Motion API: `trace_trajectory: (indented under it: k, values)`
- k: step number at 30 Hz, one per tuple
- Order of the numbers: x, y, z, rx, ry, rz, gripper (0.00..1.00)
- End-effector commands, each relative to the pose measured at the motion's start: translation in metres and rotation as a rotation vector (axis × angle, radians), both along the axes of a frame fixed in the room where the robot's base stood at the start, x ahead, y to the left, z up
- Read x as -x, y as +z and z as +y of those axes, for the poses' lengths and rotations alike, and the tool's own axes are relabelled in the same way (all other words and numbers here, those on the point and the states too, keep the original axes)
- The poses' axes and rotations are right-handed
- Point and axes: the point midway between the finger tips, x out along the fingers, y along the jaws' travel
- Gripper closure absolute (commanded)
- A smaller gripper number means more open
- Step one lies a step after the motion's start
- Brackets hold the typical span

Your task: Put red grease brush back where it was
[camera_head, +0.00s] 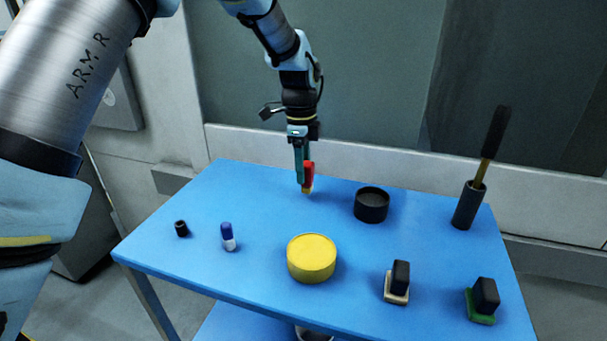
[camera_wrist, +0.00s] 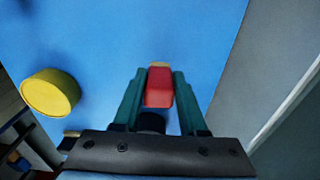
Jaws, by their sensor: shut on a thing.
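The red grease brush (camera_head: 309,173) is held upright between the fingers of my gripper (camera_head: 303,172), near the back edge of the blue table. Its pale yellowish tip points down at the table top; I cannot tell whether it touches. In the wrist view the red brush (camera_wrist: 159,88) sits between the two green fingers of my gripper (camera_wrist: 159,84), which are shut on it. Its place of origin is not marked in these views.
On the blue table (camera_head: 250,183) stand a black round container (camera_head: 371,205), a yellow tin (camera_head: 312,258), a blue-and-white bottle (camera_head: 228,237), a small black cap (camera_head: 181,228), two black-handled blocks (camera_head: 398,282) (camera_head: 484,300) and a black holder with a handled tool (camera_head: 469,205). The back left is clear.

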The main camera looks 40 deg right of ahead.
Motion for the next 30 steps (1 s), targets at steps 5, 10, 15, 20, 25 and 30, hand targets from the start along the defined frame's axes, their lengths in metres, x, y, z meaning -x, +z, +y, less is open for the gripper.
trace_trajectory:
  k: [5, 10, 15, 20, 25, 30]
  values:
    - [0.000, -0.022, 0.000, -0.001, 0.000, 0.002, 1.00]
    - [0.000, -0.023, 0.000, 0.001, 0.000, 0.001, 1.00]
    - [0.000, -0.023, 0.000, 0.000, 0.000, 0.001, 0.42]
    - [0.000, -0.023, 0.000, 0.000, 0.000, 0.001, 0.29]
    - [0.000, -0.023, 0.000, 0.000, 0.000, 0.001, 0.29]
    - [0.000, -0.014, -0.001, 0.002, 0.000, 0.001, 0.29]
